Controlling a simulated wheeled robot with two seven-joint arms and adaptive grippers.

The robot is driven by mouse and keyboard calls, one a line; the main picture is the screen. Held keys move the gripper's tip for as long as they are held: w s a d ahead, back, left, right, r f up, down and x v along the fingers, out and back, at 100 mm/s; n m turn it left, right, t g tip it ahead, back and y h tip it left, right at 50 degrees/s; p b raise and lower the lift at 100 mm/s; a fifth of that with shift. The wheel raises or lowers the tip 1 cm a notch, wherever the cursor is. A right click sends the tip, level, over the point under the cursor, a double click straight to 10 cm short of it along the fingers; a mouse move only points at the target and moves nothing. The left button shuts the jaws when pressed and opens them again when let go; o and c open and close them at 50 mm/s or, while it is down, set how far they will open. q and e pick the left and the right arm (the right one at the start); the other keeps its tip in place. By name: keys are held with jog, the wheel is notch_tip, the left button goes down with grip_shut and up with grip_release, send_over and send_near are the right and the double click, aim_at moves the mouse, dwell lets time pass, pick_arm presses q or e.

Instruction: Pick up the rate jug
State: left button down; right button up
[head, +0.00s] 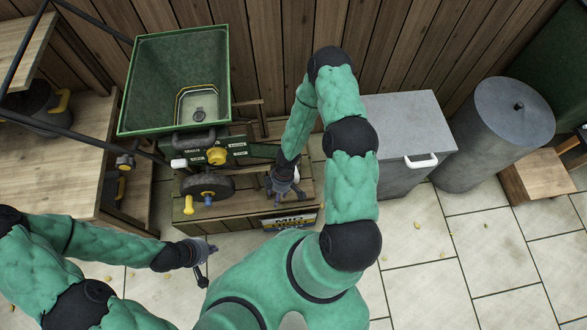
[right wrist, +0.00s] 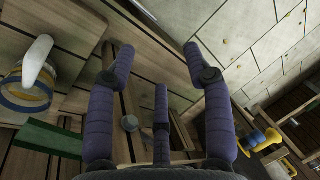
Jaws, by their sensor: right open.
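What looks like the rate jug (right wrist: 28,88) stands at the left of the right wrist view: a clear vessel with a white handle and yellow and blue bands. In the head view only a whitish bit shows beside my right gripper (head: 285,186), and the rest is hidden by my arm. My right gripper (right wrist: 160,62) has its fingers spread with nothing between them. It is over the low wooden platform (head: 235,217), apart from the jug and to one side of it. My left gripper (head: 204,268) is low at the left, away from the jug; its finger opening is unclear.
A planter with a green hopper (head: 135,100), yellow knob (head: 217,156) and dark wheel (head: 208,186) stands left of my right gripper. A green chute (right wrist: 48,138) is near the jug. A grey cabinet (head: 405,115) and metal bin (head: 512,125) stand right. The tiled floor is mostly clear.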

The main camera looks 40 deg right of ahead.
aim_at(298, 177)
jog(key=w+d+f+n+h, duration=0.1)
jog(key=d, duration=0.3)
jog(key=w+d+f+n+t+h, duration=0.1)
jog(key=w+d+f+n, duration=0.1)
jog(key=d, duration=0.3)
jog(key=w+d+f+n+h, duration=0.1)
jog(key=d+f+n, duration=0.1)
jog(key=d, duration=0.2)
jog(key=shift+w+d+f+t, duration=0.1)
jog(key=shift+w+d+t, duration=0.1)
jog(key=shift+w+t, duration=0.15)
jog(key=shift+w+d+f+n+h, duration=0.1)
jog(key=shift+d+f+n+h, duration=0.05)
jog(key=shift+f+n+h, duration=0.15)
jog(key=f+b, duration=0.1)
jog(key=f, duration=0.1)
jog(key=f+b, duration=0.1)
jog(key=f, duration=0.2)
jog(key=shift+w+d, duration=0.1)
jog(key=shift+w, duration=0.1)
jog(key=shift+w+f+b, duration=0.2)
jog(key=shift+f+b, duration=0.55)
jog(key=shift+f, duration=0.6)
jog(key=shift+w+f+b, duration=0.15)
jog(key=shift+f+b, duration=0.6)
jog(key=shift+f, duration=0.55)
grip_shut()
